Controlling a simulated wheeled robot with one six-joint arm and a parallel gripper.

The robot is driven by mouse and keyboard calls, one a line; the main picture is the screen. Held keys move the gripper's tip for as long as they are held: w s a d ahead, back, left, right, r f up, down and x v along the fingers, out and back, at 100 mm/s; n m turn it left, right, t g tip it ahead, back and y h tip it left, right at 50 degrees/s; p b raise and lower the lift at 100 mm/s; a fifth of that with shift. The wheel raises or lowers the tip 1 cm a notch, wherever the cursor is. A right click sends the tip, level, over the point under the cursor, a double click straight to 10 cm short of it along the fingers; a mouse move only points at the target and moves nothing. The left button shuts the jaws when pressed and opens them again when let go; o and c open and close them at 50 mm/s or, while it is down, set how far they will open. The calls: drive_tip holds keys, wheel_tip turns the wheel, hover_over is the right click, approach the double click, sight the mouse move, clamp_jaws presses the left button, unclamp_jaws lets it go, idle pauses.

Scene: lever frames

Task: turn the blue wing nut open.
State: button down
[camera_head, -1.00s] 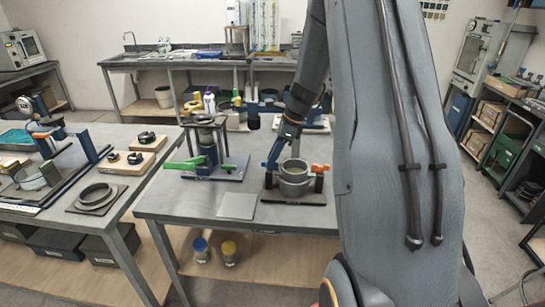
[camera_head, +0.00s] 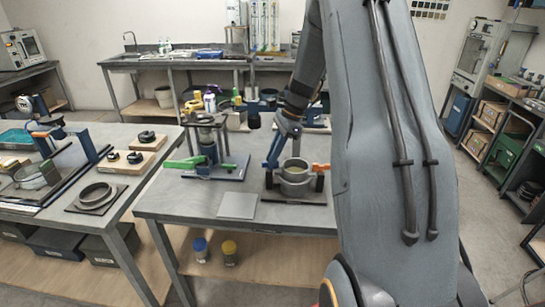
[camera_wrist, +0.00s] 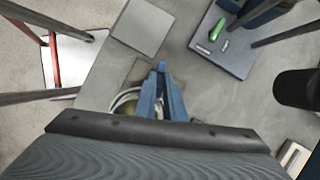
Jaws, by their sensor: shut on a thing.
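The blue wing nut (camera_head: 272,156) is at the left side of a round grey metal pot (camera_head: 296,172), which stands on a dark base plate on the near workbench. My gripper (camera_head: 278,150) reaches down to it from above. In the wrist view, the two blue-grey fingers of my gripper (camera_wrist: 161,78) come together on a small blue tip, the wing nut (camera_wrist: 162,66). Most of the nut is hidden between the fingers. An orange wing nut (camera_head: 320,167) is on the pot's right side. The pot's rim (camera_wrist: 124,100) shows partly behind the fingers.
A blue-based press with a green handle (camera_head: 185,163) stands left of the pot. A flat grey plate (camera_head: 238,205) lies on the bench in front. A second bench (camera_head: 140,185) with rings and blocks is at the left. The bench is bare around the grey plate.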

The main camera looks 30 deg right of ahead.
drive_tip(key=n, duration=0.2)
drive_tip(key=n+g, duration=0.1)
drive_tip(key=shift+w+n+b, duration=0.35)
drive_tip(key=shift+n+b, duration=0.05)
drive_tip(key=n+g+b, duration=0.1)
drive_tip(key=n, duration=0.2)
drive_tip(key=shift+w+n+g, duration=0.15)
drive_tip(key=shift+n+g, duration=0.15)
drive_tip(key=shift+g, duration=0.1)
drive_tip(key=n+g+h, duration=0.1)
drive_tip(key=n, duration=0.2)
drive_tip(key=n+b, duration=0.1)
drive_tip(key=n, duration=0.2)
drive_tip(key=shift+w+a+r+g+h, duration=0.15)
drive_tip(key=shift+w+a+g+h, duration=0.05)
drive_tip(key=shift+g+h, duration=0.2)
drive_tip(key=shift+n, duration=0.3)
drive_tip(key=c, duration=1.9)
unclamp_jaws()
drive_tip(key=shift+o, duration=0.3)
drive_tip(key=b+v, duration=0.3)
drive_tip(key=v, duration=0.4)
drive_tip(key=shift+r, duration=0.3)
